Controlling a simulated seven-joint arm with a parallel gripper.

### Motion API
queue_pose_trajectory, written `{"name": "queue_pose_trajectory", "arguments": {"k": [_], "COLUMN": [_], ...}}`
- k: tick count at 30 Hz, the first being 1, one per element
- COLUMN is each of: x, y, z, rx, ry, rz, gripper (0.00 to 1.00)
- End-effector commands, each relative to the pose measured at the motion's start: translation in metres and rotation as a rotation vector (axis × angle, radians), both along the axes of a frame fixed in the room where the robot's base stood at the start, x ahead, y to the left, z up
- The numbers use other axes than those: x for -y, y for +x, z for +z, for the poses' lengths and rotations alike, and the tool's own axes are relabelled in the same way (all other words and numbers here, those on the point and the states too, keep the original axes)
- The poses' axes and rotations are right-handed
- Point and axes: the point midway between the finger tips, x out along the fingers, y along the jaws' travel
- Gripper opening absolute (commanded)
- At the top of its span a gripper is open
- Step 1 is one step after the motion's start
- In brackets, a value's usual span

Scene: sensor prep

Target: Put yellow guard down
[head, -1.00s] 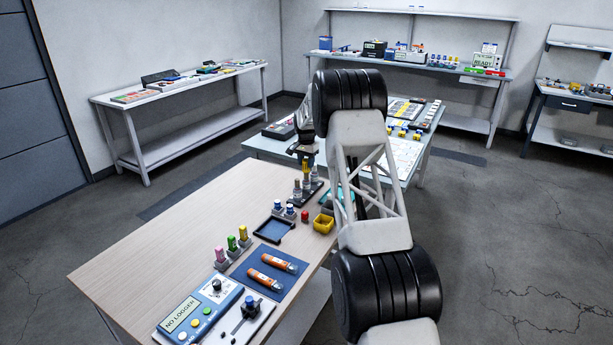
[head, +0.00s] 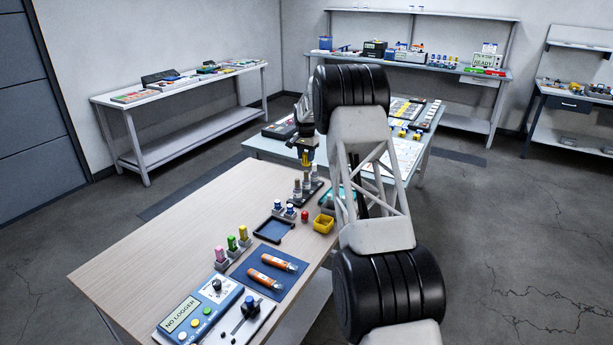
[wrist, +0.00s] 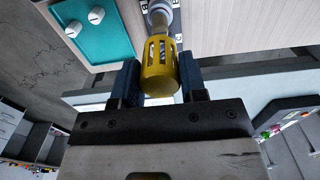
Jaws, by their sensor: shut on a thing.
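The yellow guard (wrist: 158,78) is a slotted yellow cage held between the two blue fingers of my gripper (wrist: 160,85) in the wrist view. In the head view the guard (head: 307,158) hangs below my gripper (head: 307,150), above the far end of the wooden table. Several grey sensors (head: 306,183) stand in a dark rack below it. In the wrist view a pale sensor top (wrist: 161,15) lies just beyond the guard's end. I cannot tell whether they touch.
The table's left side is clear.

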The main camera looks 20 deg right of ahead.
Motion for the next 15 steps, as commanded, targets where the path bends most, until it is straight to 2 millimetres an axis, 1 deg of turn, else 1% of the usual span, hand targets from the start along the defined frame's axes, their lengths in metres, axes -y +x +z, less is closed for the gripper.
{"name": "queue_pose_trajectory", "arguments": {"k": [10, 13, 15], "x": [0.002, 0.009, 0.018], "y": [0.000, -0.001, -0.002], "z": [-0.001, -0.003, -0.005], "rx": [0.000, 0.000, 0.000], "ry": [0.000, 0.000, 0.000], "rz": [0.000, -0.001, -0.001], "gripper": [0.26, 0.26, 0.26]}}
